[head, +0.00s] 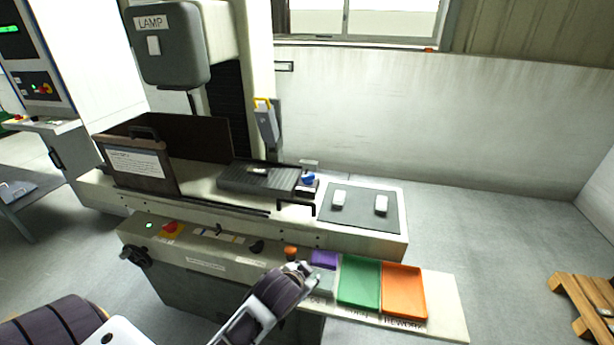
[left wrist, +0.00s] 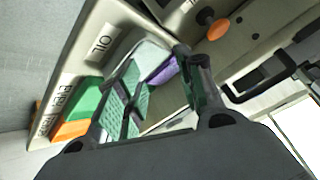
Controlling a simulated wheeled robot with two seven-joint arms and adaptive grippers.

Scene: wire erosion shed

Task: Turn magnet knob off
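A small blue knob (head: 309,178) sits at the right end of the dark ribbed chuck (head: 258,180) on the machine bed; its lettering is too small to read. The blue knob is not visible in the left wrist view. My right gripper is not in view.
An orange knob (head: 290,252) stands on the front ledge close to my left gripper; it also shows in the left wrist view (left wrist: 218,28). A black bar handle (head: 296,205) juts below the chuck.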

